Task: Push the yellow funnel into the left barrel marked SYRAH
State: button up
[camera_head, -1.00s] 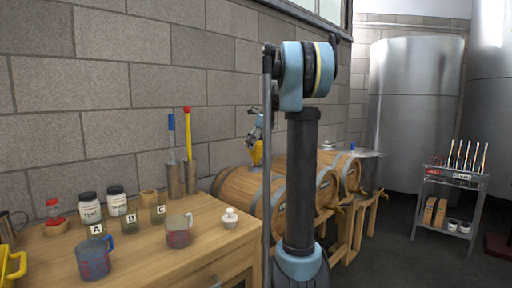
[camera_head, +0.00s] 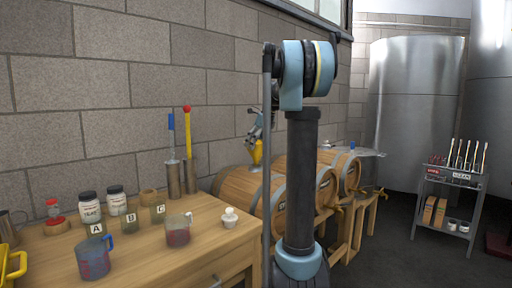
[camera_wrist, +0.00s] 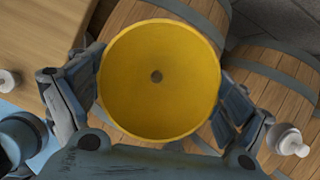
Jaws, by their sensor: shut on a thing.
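The yellow funnel (camera_wrist: 160,80) fills the middle of the wrist view, seen from above into its cone with a dark hole at the centre. My gripper (camera_wrist: 160,95) has a finger on each side of its rim and is shut on it. In the head view the funnel (camera_head: 257,152) is a small yellow shape just above the nearest, leftmost barrel (camera_head: 235,186). My gripper (camera_head: 257,134) is above it. My arm hides part of the barrels. The funnel's lower end and the barrel's opening are hidden, so I cannot tell whether it is inside. The barrel's marking is too small to read.
More barrels (camera_head: 348,172) lie to the right on a wooden rack. A wooden bench (camera_head: 140,262) with jars, lettered beakers and jugs stands at the left, close to the barrel. A brick wall (camera_head: 130,90) runs behind. A grey cart (camera_head: 455,182) stands far right.

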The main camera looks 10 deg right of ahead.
jog(key=shift+f, duration=2)
dwell(1.5)
jog(key=o, duration=0.7)
jog(key=shift+r, duration=4)
